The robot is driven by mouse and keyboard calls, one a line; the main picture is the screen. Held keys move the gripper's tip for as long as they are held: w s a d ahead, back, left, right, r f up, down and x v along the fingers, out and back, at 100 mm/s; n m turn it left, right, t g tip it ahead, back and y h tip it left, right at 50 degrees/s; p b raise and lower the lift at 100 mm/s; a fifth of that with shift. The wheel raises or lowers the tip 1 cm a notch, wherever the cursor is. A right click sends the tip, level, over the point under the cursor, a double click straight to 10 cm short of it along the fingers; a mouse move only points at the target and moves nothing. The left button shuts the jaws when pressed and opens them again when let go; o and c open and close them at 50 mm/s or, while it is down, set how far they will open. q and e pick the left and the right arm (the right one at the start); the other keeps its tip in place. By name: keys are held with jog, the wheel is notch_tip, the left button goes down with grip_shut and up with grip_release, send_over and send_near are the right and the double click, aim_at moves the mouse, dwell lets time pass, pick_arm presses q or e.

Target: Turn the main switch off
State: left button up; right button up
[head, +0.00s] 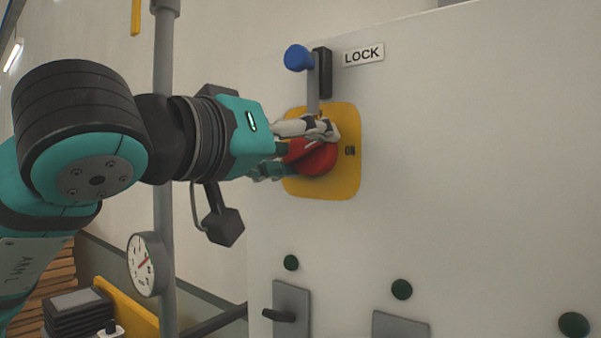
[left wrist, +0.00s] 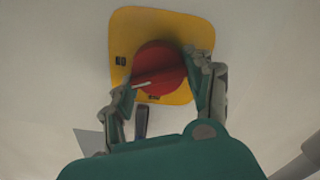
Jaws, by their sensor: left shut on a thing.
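The main switch is a round red knob (head: 313,158) on a yellow plate (head: 345,180) fixed to a light grey cabinet front. My left gripper (head: 305,145) is at the knob, its fingers shut on it. In the left wrist view the red knob (left wrist: 160,68) has a pale line pointing to the lower left, and the yellow plate (left wrist: 125,30) has small dark labels. One finger of my left gripper (left wrist: 160,85) is on each side of the knob. In the head view the fingers hide part of the knob. My right gripper is in neither view.
Above the switch is a lever with a blue knob (head: 298,57), beside a LOCK label (head: 364,54). Below are green buttons (head: 402,289) and grey plates (head: 291,300), one with a black handle. A round gauge (head: 148,264) is on a vertical pipe (head: 163,220) at the left.

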pick_arm(q)
jog(key=shift+n+b, duration=0.8)
jog(key=shift+n, duration=0.2)
jog(key=o, duration=1.2)
jog(key=v, duration=1.2)
